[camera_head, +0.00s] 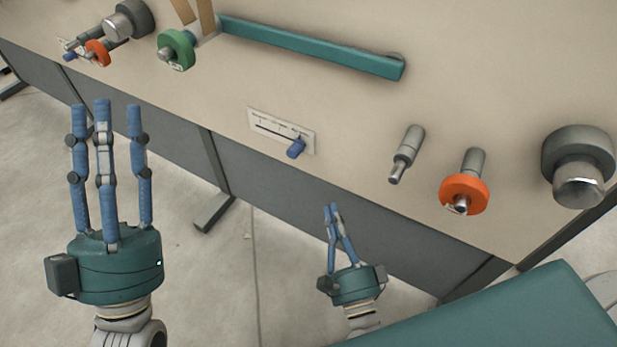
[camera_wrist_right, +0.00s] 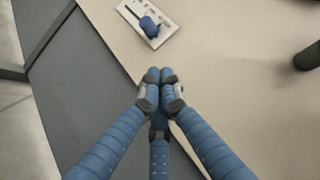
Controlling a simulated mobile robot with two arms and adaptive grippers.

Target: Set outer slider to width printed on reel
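In the right wrist view the plate (camera_wrist_right: 161,17) and knob (camera_wrist_right: 149,27) lie beyond my fingertips. My right gripper (camera_head: 333,206) is shut and empty, below and right of the knob, apart from it; its fingertips (camera_wrist_right: 160,76) meet in the wrist view. My left gripper (camera_head: 106,104) is open and empty, left of the slider. A green reel-like disc (camera_head: 178,50) and an orange one (camera_head: 464,193) sit on spindles; no printed width is readable.
A teal bar (camera_head: 310,47) runs above the slider. A bare grey spindle (camera_head: 406,153) and a large grey roller (camera_head: 578,165) stand to the right. Another orange disc (camera_head: 97,53) is at upper left. The beige panel around the slider is clear.

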